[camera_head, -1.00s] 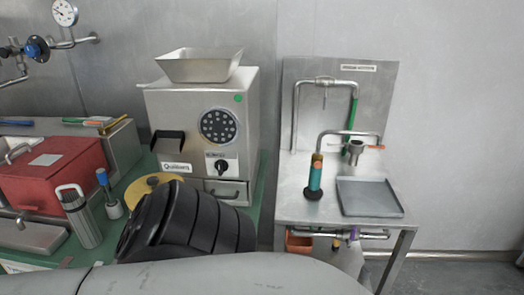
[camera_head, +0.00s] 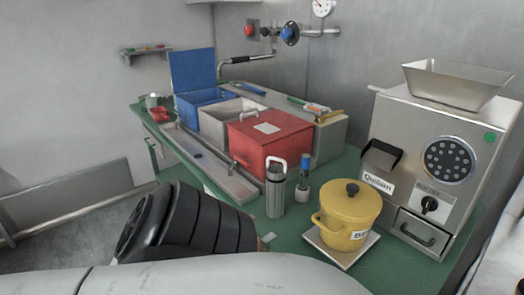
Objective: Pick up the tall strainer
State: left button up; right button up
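A tall, narrow metal cylinder with a pale loop handle (camera_head: 275,195), which looks like the tall strainer, stands upright on the green counter (camera_head: 290,232). It is in front of the red box and left of the yellow pot. Its surface looks dark and finely textured near the top. A grey and black arm part of mine crosses the lower left, with a gap to the strainer. Neither gripper shows in the head view.
A blue-handled tool in a small holder (camera_head: 302,190) stands close right of the strainer. A yellow lidded pot (camera_head: 335,222) sits on a pale board. The steel grinder (camera_head: 400,125) is at right. The red box (camera_head: 285,150) and an open blue box (camera_head: 196,72) stand behind.

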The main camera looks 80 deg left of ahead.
aim_at(276, 175)
jog(key=u, duration=2.35)
